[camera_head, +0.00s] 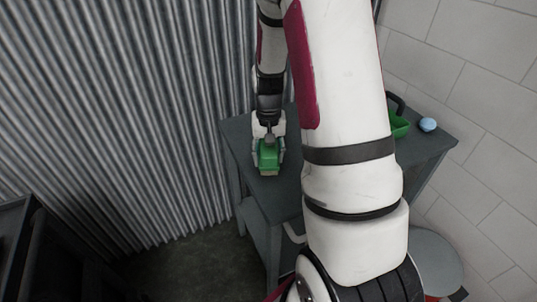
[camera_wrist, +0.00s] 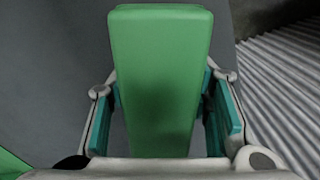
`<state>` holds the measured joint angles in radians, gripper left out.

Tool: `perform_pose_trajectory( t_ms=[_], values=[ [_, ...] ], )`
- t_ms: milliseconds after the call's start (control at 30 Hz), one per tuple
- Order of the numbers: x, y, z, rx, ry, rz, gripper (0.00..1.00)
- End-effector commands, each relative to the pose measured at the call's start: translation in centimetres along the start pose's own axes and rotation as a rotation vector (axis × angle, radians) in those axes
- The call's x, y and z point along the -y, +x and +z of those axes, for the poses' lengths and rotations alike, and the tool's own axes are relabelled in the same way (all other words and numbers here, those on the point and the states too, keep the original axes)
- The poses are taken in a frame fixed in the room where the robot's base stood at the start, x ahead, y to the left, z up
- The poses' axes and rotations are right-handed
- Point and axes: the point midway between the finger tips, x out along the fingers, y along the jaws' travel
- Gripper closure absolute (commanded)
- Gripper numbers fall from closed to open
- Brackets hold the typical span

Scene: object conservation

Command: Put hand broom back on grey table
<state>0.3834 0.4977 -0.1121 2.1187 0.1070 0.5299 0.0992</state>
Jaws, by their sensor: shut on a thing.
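The green hand broom (camera_head: 268,158) is in my gripper (camera_head: 268,143), over the left part of the grey table (camera_head: 238,137). A pale strip, likely its bristles, shows at its lower end. In the wrist view the broom's green body (camera_wrist: 160,75) fills the middle, with the fingers (camera_wrist: 162,112) closed on both its sides. The table's grey top lies behind it there. I cannot tell whether the broom touches the tabletop. My arm hides the middle of the table in the head view.
A green object with a dark handle (camera_head: 399,124), perhaps a dustpan, sits on the table's right part, partly hidden by my arm. A light blue round thing (camera_head: 428,124) lies beside it. A corrugated metal wall (camera_head: 130,110) stands left and behind. A dark piece of furniture (camera_head: 45,255) is at lower left.

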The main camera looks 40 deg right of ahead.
Motion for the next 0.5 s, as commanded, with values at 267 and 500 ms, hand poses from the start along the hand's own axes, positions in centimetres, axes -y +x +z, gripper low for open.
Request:
perform_pose_trajectory(
  t_ms=[267,500],
  values=[
    [0.00,0.30,0.02,0.000,-0.001,0.000,0.43],
    [0.00,0.27,0.02,0.000,-0.001,0.000,0.35]
  ],
)
